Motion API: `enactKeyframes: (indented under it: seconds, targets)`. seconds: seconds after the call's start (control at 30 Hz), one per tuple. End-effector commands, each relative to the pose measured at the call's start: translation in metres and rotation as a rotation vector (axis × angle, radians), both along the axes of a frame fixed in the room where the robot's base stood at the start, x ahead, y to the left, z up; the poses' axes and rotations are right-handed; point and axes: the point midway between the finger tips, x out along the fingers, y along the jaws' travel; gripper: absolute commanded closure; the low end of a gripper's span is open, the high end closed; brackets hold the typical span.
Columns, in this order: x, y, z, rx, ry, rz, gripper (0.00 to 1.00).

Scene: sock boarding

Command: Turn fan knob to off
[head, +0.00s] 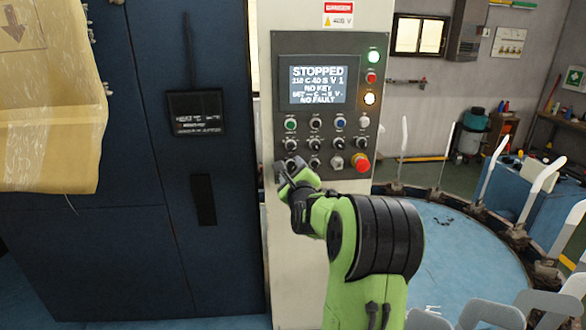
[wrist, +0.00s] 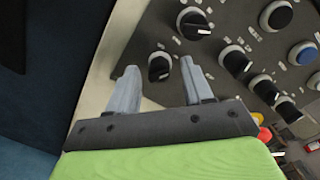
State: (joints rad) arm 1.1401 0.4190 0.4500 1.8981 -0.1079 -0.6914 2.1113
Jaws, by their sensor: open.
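The control panel (head: 282,90) has rows of knobs and buttons below its screen. The knob labels are too small to tell which is the fan knob. My gripper (head: 288,170) is at the panel's lower left, over the left end of the bottom knob row. In the wrist view my gripper (wrist: 158,68) is open, and a small black knob (wrist: 160,65) shows between its two grey fingers. I cannot tell whether the fingers touch it. A larger black knob with a white pointer (wrist: 194,23) is just beyond the right finger. My gripper partly hides the bottom-left knob in the head view.
The screen (head: 318,84) reads STOPPED, NO KEY, NO FAULT. A red emergency button (head: 361,163) is at the bottom right of the panel. A dark blue cabinet (head: 100,240) stands close on the left. A round blue platform (head: 450,250) lies to the right.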

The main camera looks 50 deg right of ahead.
Motion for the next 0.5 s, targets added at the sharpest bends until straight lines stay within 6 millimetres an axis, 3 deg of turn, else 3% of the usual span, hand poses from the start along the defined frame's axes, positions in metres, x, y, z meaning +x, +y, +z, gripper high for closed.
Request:
enactKeyframes:
  seconds: [0.17,0.5]
  targets:
    - [0.0,0.0003,-0.0009,0.0,0.001,0.001,0.49]
    - [-0.0002,0.0004,-0.0008,-0.001,0.001,0.0,1.0]
